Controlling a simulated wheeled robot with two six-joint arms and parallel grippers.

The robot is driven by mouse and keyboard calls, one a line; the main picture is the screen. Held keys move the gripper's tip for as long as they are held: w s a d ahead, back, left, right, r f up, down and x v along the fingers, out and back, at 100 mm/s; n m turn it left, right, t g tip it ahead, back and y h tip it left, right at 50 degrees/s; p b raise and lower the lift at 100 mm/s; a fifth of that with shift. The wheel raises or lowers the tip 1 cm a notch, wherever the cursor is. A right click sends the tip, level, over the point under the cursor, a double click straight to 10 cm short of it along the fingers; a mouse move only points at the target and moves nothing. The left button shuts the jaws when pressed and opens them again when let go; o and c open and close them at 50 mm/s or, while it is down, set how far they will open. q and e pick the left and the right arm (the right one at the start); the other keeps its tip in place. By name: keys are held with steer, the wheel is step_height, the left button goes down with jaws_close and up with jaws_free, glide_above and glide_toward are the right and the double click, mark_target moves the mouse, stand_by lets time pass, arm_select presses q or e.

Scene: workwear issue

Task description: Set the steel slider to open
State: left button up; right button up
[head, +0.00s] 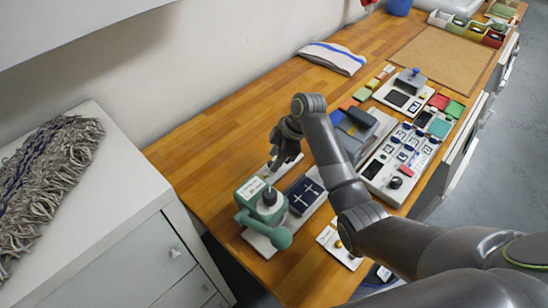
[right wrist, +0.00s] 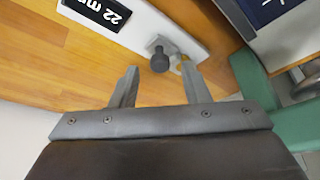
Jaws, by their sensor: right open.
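My right gripper (head: 285,158) hangs over the wooden bench just behind the green device, and its fingers are apart and empty. In the right wrist view its fingertips (right wrist: 160,78) point at a steel slider (right wrist: 158,47) with a dark round knob. The slider sits on a white plate (right wrist: 190,38), with a small yellow patch beside it. The knob shows between the fingertips in the picture, apart from both. In the head view the slider is hidden by my gripper. My left gripper is not in view.
A label reading 22 (right wrist: 98,12) is on the white plate. Switch panels (head: 400,165) stand right of my arm. Bare wood lies left.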

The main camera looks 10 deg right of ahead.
steer(key=shift+x, duration=0.8)
steer(key=shift+c, duration=0.4)
jaws_close()
